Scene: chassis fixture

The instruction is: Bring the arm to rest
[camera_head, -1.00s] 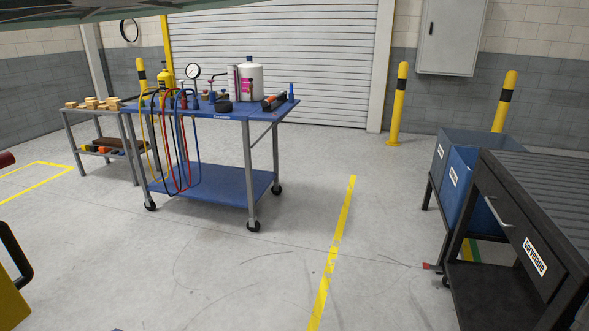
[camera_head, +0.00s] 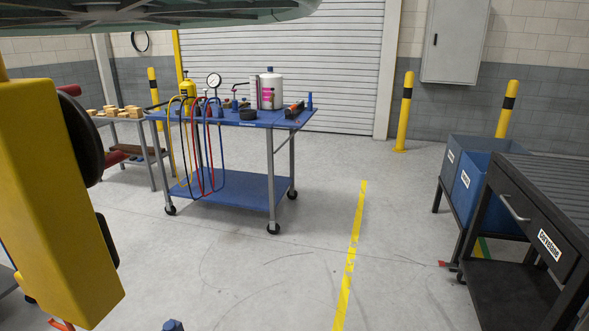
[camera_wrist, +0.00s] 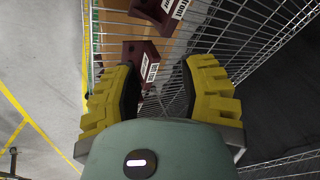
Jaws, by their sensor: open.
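My gripper (camera_wrist: 158,78) shows in the wrist view. Its two yellow, ribbed fingers stand wide apart, and I see nothing held between them. Beyond the fingers is a wire-mesh structure (camera_wrist: 235,42). Dark red boxes with white labels lie at it, one box (camera_wrist: 140,60) seen just past the left finger and another at the top edge. I cannot tell how far they are from the fingertips. The gripper does not show in the head view.
A blue wheeled table (camera_head: 228,190) with tools stands ahead. A black workbench (camera_head: 535,210) and blue bins (camera_head: 476,190) are at right. A large yellow body (camera_head: 50,200) fills the near left. A greenish structure (camera_head: 150,15) hangs overhead. Floor between table and workbench is clear.

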